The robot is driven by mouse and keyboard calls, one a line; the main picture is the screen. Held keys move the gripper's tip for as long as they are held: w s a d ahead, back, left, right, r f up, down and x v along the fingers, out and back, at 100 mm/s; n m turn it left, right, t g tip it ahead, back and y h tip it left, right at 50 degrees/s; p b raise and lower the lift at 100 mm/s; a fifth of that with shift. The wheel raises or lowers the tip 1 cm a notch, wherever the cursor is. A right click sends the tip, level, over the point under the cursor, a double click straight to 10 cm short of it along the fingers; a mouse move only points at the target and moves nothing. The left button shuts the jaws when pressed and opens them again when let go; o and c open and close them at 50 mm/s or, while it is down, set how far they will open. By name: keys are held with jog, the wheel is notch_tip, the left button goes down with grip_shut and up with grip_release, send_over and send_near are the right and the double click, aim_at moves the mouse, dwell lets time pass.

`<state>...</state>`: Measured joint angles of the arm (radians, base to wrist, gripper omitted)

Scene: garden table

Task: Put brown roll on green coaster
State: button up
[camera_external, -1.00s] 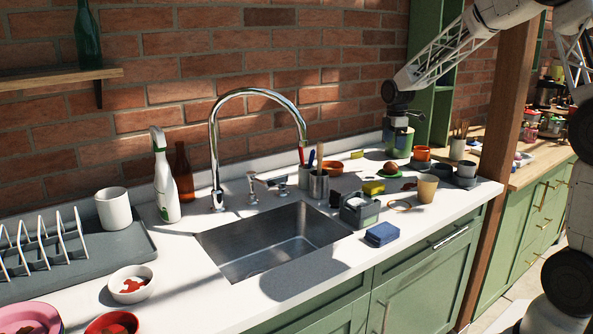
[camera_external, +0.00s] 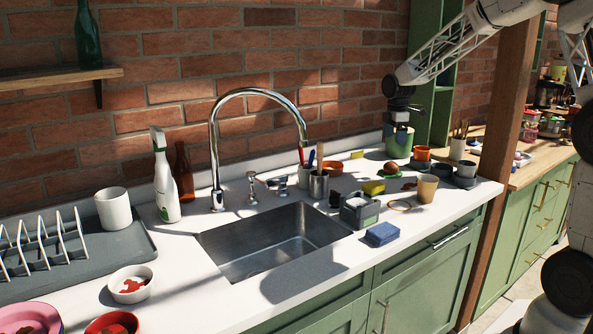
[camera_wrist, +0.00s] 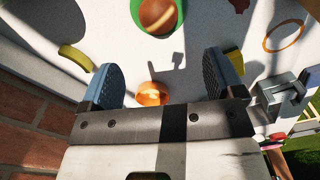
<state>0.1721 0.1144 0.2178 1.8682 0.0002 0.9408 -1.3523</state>
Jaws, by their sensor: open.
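The brown roll (camera_external: 391,165) sits on the green coaster (camera_external: 389,174) on the counter, right of the sink. In the wrist view the roll (camera_wrist: 157,13) is at the top edge, cut off by the frame, with the green coaster's rim (camera_wrist: 136,14) around it. My gripper (camera_external: 398,136) hangs above the back of the counter, in front of a green canister. In the wrist view my gripper (camera_wrist: 163,64) has its two blue-padded fingers wide apart, with nothing between them. The roll lies beyond the fingertips, apart from them.
An orange bowl (camera_wrist: 152,94) and a yellow block (camera_external: 373,187) lie near the coaster. A grey caddy (camera_external: 360,210), beige cup (camera_external: 427,188) and utensil holder (camera_external: 319,185) stand around. The sink (camera_external: 275,243) is to the left, and the brick wall is behind.

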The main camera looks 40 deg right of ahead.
jog(key=s+a+r+m, duration=0.2)
jog(key=s+r, duration=0.1)
jog(key=s, duration=0.2)
jog(key=s+a+r+m, duration=0.2)
jog(key=s+a+r, duration=0.1)
jog(key=s, duration=0.3)
jog(key=s+a+m+t, duration=0.1)
jog(key=s+a+m, duration=0.1)
jog(key=s, duration=0.8)
jog(key=s+a+r+m, duration=0.1)
jog(key=s+m, duration=0.3)
jog(key=s, duration=0.7)
jog(key=s+a+r+m+t, duration=0.1)
jog(key=s+a+m, duration=0.2)
jog(key=s, duration=0.7)
jog(key=shift+s+a+m+t, duration=0.15)
jog(key=shift+a+m+t, duration=0.2)
jog(key=shift+a, duration=0.2)
